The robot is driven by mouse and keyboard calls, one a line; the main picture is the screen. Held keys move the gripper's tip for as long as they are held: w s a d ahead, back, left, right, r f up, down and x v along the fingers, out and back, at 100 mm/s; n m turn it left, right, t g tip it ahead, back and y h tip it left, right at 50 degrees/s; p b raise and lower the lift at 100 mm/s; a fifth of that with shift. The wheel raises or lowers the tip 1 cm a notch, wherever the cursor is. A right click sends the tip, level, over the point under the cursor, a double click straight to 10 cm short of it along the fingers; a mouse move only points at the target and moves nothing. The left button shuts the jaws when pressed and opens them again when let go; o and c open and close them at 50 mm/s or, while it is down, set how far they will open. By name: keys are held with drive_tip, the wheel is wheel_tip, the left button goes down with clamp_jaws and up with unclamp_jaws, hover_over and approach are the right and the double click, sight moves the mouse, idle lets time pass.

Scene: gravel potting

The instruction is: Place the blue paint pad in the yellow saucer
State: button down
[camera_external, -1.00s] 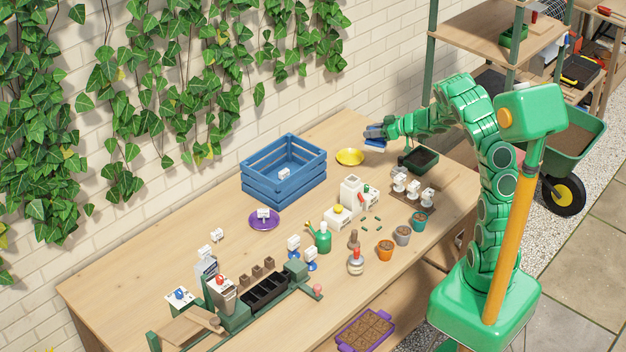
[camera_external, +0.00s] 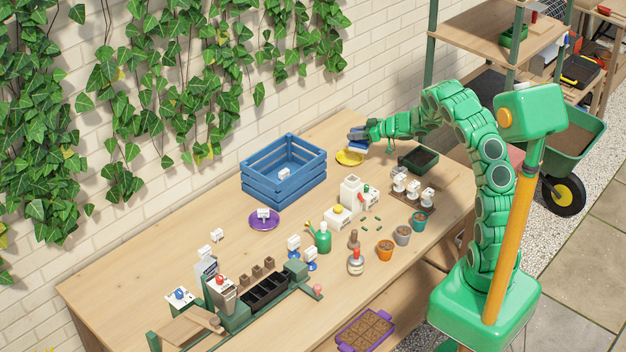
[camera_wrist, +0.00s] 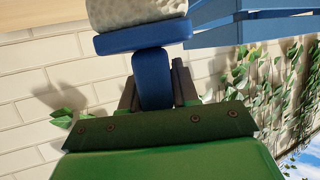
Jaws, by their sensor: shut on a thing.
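My gripper (camera_external: 358,134) is shut on the blue paint pad (camera_external: 358,147) above the table's back right part. In the wrist view the blue paint pad (camera_wrist: 143,38) has a blue handle between my gripper's dark fingers (camera_wrist: 157,88) and a pale, speckled pad face. The yellow saucer (camera_external: 349,160) lies on the table directly below the pad in the external view, and the pad and gripper cover part of it. I cannot tell whether the pad touches the saucer. The saucer does not show in the wrist view.
A blue slatted crate (camera_external: 284,184) stands left of the saucer, and it shows at the wrist view's top right (camera_wrist: 235,32). A dark green tray of soil (camera_external: 418,158) stands to the right. A purple saucer (camera_external: 264,222) lies further left. Small pots and bottles stand in front.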

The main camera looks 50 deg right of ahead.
sight(353, 142)
drive_tip(key=shift+w+d+f, duration=0.25)
drive_tip(key=shift+w+f, duration=0.6)
drive_tip(key=shift+f, duration=1.75)
drive_tip(key=shift+f, duration=0.3)
drive_tip(key=c, duration=0.8)
unclamp_jaws()
drive_tip(key=shift+c, duration=0.2)
drive_tip(key=shift+s+r, duration=0.1)
drive_tip(key=shift+r, duration=0.3)
drive_tip(key=v, duration=0.3)
drive_tip(key=shift+d+r, duration=0.1)
drive_tip(key=shift+r, duration=0.3)
wheel_tip(353, 142, up, 4)
drive_tip(key=shift+r, duration=1.1)
